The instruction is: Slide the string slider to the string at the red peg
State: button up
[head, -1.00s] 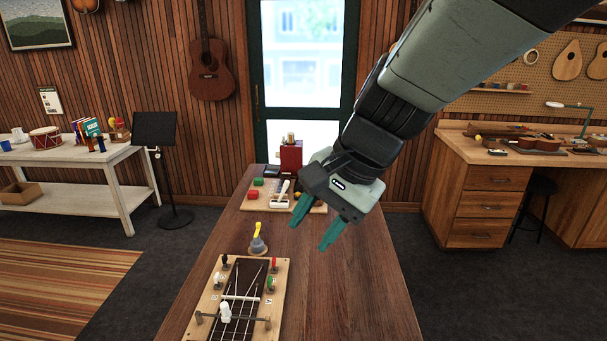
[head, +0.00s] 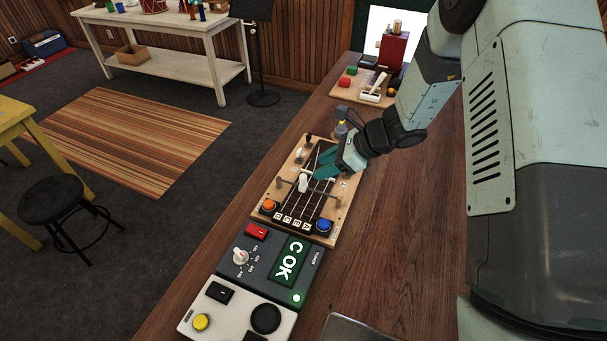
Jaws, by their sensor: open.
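The string board (head: 262,192) is a wooden panel with a dark fretboard and pale strings, lying on the bench. The string slider (head: 303,183) is a white knob on a grey crossbar over the strings, left of the board's middle. My gripper (head: 322,168) is over the upper right part of the board. Its teal fingers are open and empty, pointing left, just up and right of the slider knob. I cannot tell whether they touch the board. A black peg (head: 308,139) shows at the upper left. The red peg cannot be made out behind my gripper.
An orange button (head: 268,205) and a blue button (head: 323,226) sit at the board's near end. A tuner box (head: 262,262) reading "C OK" and a white box (head: 227,316) stand nearer. A red box (head: 392,48) stands beyond. The bench (head: 395,230) is clear at right.

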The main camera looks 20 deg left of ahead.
aim_at(304, 176)
jog(key=x, duration=0.8)
jog(key=shift+a, duration=0.1)
grip_shut()
